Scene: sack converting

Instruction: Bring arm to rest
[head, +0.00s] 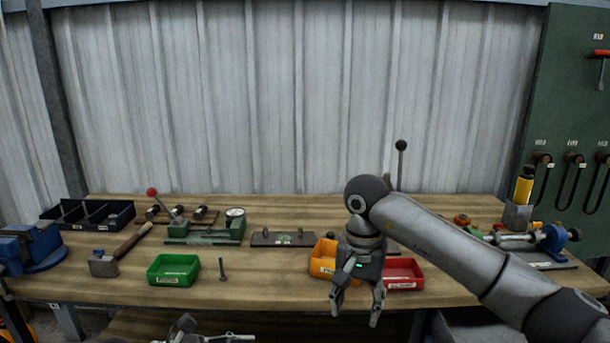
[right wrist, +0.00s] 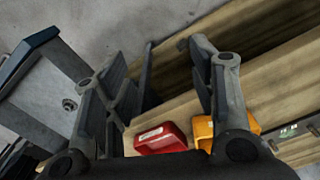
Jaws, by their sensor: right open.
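My right arm (head: 440,238) reaches in from the right side of the head view, bent at a high elbow, with its wrist hanging down. My right gripper (head: 355,316) points down at the bench's front edge, in front of an orange bin and a red bin. Its fingers are apart with nothing between them; they also show apart in the right wrist view (right wrist: 167,46). My left gripper (head: 190,333) shows only in part at the bottom edge of the head view, low in front of the bench. Whether its fingers are open is unclear.
The wooden bench (head: 270,292) carries the orange bin (head: 322,259), the red bin (head: 403,275), a green bin (head: 173,270), a bolt (head: 222,270), a hammer (head: 120,252) and a blue vise (head: 35,247). A thin black-knobbed lever (head: 401,160) stands behind my right arm.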

